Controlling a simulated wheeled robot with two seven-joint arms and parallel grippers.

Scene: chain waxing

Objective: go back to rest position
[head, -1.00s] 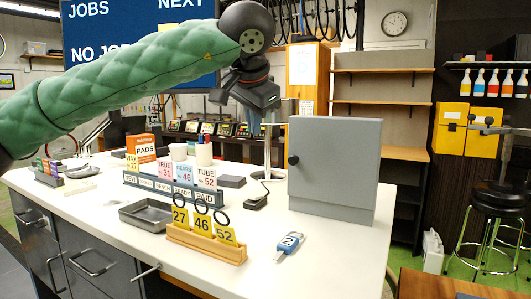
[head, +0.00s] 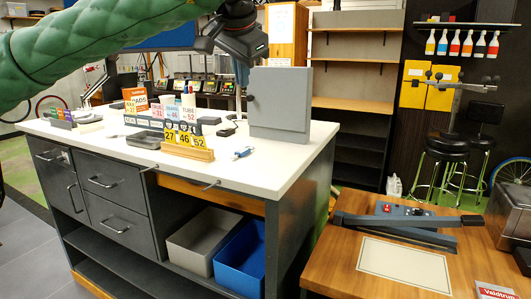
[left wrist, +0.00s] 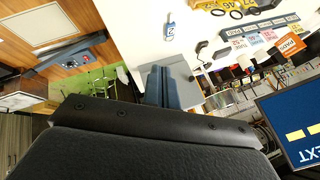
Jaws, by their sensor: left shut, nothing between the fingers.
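My left arm (head: 90,40) is green and padded and comes in from the upper left in the head view. My left gripper (head: 248,58) is dark, shut and empty, high in the picture near the grey box. In the left wrist view the gripper (left wrist: 158,88) shows its dark body across the bottom, with narrow fingers together in front of the bench scene. My right gripper is in neither view.
A white-topped workbench (head: 265,178) carries a closed grey box (head: 285,105), a wooden card holder (head: 187,152), a blue tag (head: 243,153) and a grey tray (head: 145,139). A wooden table (head: 340,270) with a lever tool stands at right. Grey floor is free at lower left.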

